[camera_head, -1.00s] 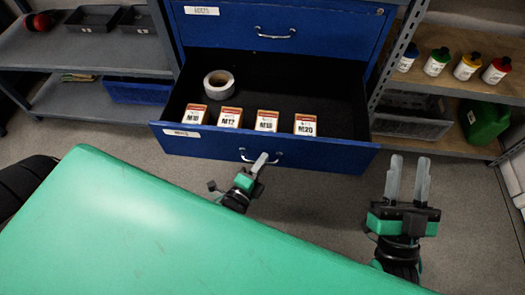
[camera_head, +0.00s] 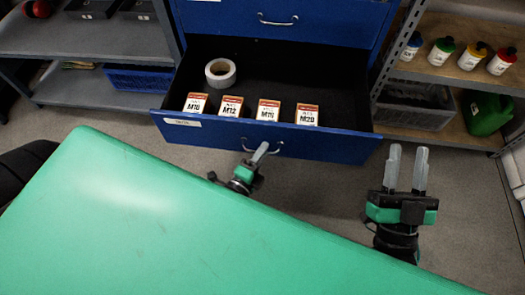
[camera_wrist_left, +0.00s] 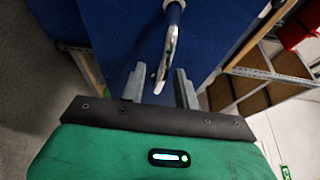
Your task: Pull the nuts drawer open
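The nuts drawer (camera_head: 270,143) is the blue lower drawer. It stands pulled well out of the cabinet, with its black inside showing. Its curved metal handle (camera_head: 278,146) is on the front; it also shows in the left wrist view (camera_wrist_left: 171,45). My left gripper (camera_head: 261,152) is at this handle. In the left wrist view its two fingers (camera_wrist_left: 160,88) are apart, with the handle's bar between them and a gap visible beside it. The drawer's label is too small to read. My right gripper (camera_head: 406,168) is open and empty, right of the drawer.
Boxes marked M10 (camera_head: 195,104), M12 (camera_head: 231,106), a third box (camera_head: 268,111) and M20 (camera_head: 307,115) stand inside, with a tape roll (camera_head: 220,73). The upper drawer (camera_head: 320,22) is shut. Shelves flank the cabinet; grey floor (camera_head: 325,185) is free ahead.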

